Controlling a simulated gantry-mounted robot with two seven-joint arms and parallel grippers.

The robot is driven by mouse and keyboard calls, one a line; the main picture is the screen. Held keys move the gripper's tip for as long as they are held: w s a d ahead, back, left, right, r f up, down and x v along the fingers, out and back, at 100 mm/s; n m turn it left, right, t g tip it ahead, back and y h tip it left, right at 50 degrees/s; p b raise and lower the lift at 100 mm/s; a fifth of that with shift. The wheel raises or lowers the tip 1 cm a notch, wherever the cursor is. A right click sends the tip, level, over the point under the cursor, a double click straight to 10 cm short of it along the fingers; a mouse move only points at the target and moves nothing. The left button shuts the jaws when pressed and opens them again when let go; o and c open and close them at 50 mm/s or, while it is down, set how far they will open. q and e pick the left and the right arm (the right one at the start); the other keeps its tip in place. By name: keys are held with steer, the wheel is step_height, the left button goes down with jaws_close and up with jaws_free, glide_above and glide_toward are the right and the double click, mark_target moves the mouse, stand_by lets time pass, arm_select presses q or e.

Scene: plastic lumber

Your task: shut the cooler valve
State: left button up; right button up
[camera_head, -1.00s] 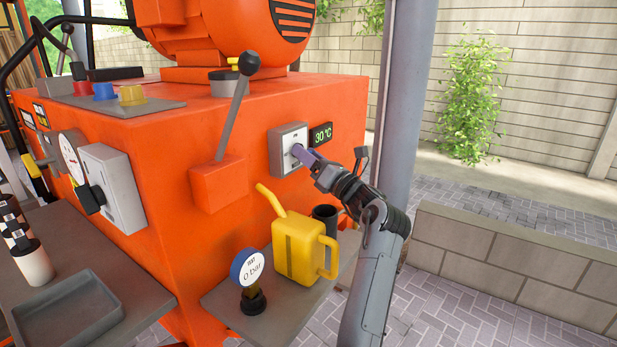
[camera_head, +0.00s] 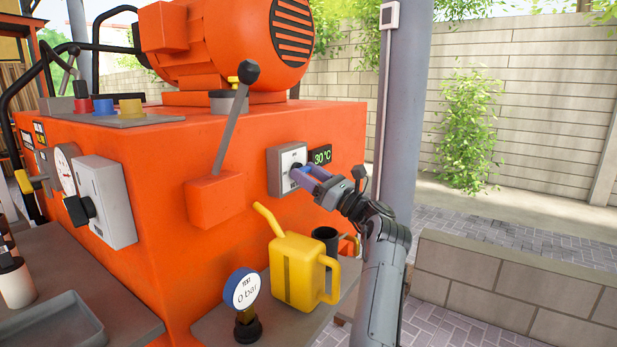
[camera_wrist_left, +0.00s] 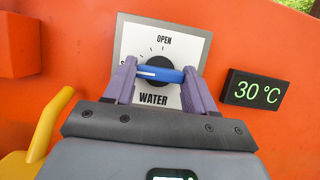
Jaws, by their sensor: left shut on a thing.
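The cooler valve is a dark round knob (camera_wrist_left: 157,61) with a blue bar handle (camera_wrist_left: 160,74) on a white plate (camera_wrist_left: 190,43) marked OPEN and WATER. In the left wrist view the handle lies nearly level, and a label at the left is mostly covered by a finger. My left gripper (camera_wrist_left: 160,78) is shut on the handle, one purple finger at each end. In the head view my left gripper (camera_head: 304,177) is at the plate (camera_head: 277,171) on the orange machine's right face. My right gripper is not in view.
A green 30 °C display (camera_head: 321,155) is beside the plate. Below stand a yellow watering can (camera_head: 293,270), a dark mug (camera_head: 326,237) and a 0 bar gauge (camera_head: 243,288) on a grey shelf. A black-knobbed lever (camera_head: 230,130) rises at the left. A grey post (camera_head: 402,100) stands behind my arm.

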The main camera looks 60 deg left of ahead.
arm_select(q)
steer(key=o, duration=1)
steer(key=shift+o, duration=0.2)
steer(key=shift+w+d+f+p, duration=0.1)
steer(key=shift+w+d+p, duration=0.1)
steer(key=shift+d+p, duration=0.15)
steer(key=p+v, duration=0.3)
steer(key=v, duration=0.7)
